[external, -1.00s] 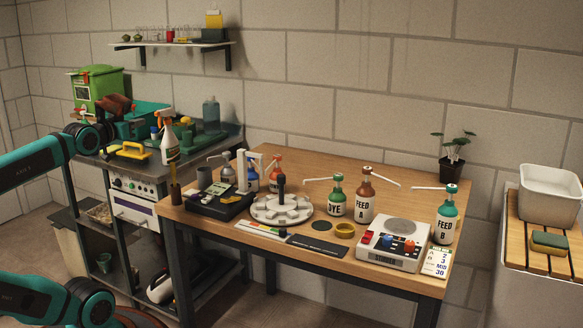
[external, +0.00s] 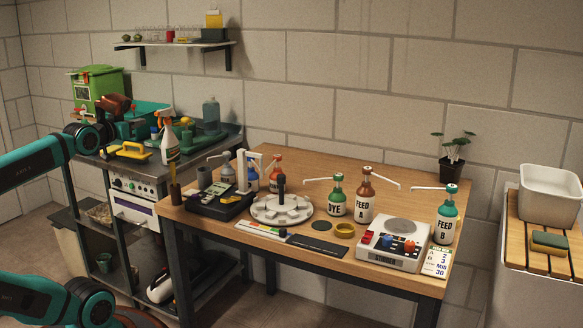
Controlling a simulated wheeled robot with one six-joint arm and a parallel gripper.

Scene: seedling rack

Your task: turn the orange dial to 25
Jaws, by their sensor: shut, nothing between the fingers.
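The orange dial (external: 409,247) is a small round knob on the front right of the white stirrer (external: 372,259), which stands near the front right of the wooden table. Its pointer and scale are too small to read. Nothing touches the dial. My teal and black arm (external: 38,165) comes in from the left edge, far from the stirrer. I cannot make out my gripper in this view.
A blue knob (external: 387,241) and a red switch (external: 367,238) sit left of the dial. The Feed B bottle (external: 446,228) stands close behind right, and a number card (external: 436,263) lies beside the stirrer. The Feed A bottle (external: 364,206) stands behind.

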